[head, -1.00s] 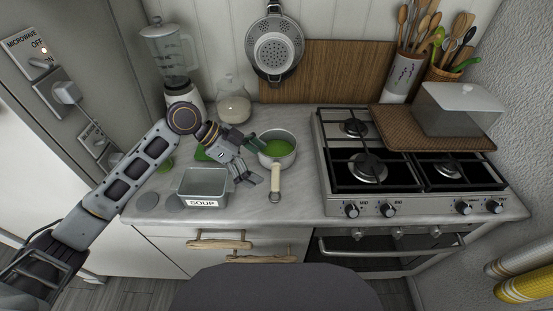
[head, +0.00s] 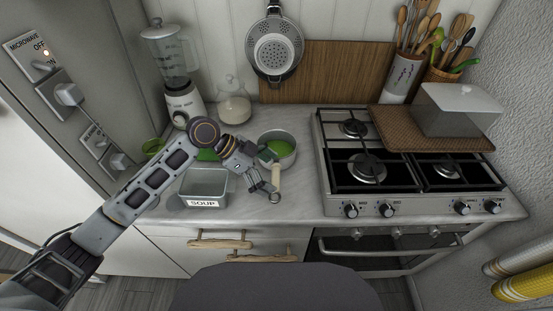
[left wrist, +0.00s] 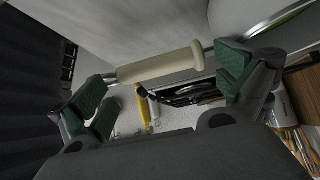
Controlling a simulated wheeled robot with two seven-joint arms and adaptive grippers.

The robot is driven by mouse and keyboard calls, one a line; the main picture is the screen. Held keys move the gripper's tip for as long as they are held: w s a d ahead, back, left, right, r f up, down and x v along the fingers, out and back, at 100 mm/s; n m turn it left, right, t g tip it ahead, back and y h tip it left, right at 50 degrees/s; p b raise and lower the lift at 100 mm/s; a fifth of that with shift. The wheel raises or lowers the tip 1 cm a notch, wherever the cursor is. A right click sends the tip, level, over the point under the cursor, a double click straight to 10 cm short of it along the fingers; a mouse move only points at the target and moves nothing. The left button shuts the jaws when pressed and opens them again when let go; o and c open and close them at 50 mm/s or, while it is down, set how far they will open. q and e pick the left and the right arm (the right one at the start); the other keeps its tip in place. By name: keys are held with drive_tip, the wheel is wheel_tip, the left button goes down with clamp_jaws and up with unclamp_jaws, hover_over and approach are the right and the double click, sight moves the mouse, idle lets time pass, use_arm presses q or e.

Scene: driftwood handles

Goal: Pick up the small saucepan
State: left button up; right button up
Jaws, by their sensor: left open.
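The small saucepan (head: 291,160) stands on the counter left of the stove, with something green inside. Its cream handle (head: 276,176) points toward the counter's front edge and ends in a metal ring. My left gripper (head: 269,172) is open at the left side of the handle, one finger near the pan and the other near the ring. In the left wrist view, the handle (left wrist: 160,66) lies lengthwise across the gap between the green-padded fingers of the left gripper (left wrist: 165,82). Whether any finger touches it, I cannot tell. My right gripper is not in view.
A grey SOUP container (head: 204,188) stands left of the gripper, beneath my forearm. A blender (head: 178,75) and a glass jar (head: 233,105) stand behind. The gas stove (head: 380,208) is right of the saucepan. A green item (head: 207,155) is partly hidden by my arm.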

use_arm(q)
drive_tip(key=shift+d+f, duration=0.2)
idle(0.3)
drive_tip(key=shift+r, duration=0.1)
drive_tip(key=c, duration=1.5)
drive_tip(key=shift+w+r, duration=0.1)
drive_tip(key=shift+r, duration=4.95)
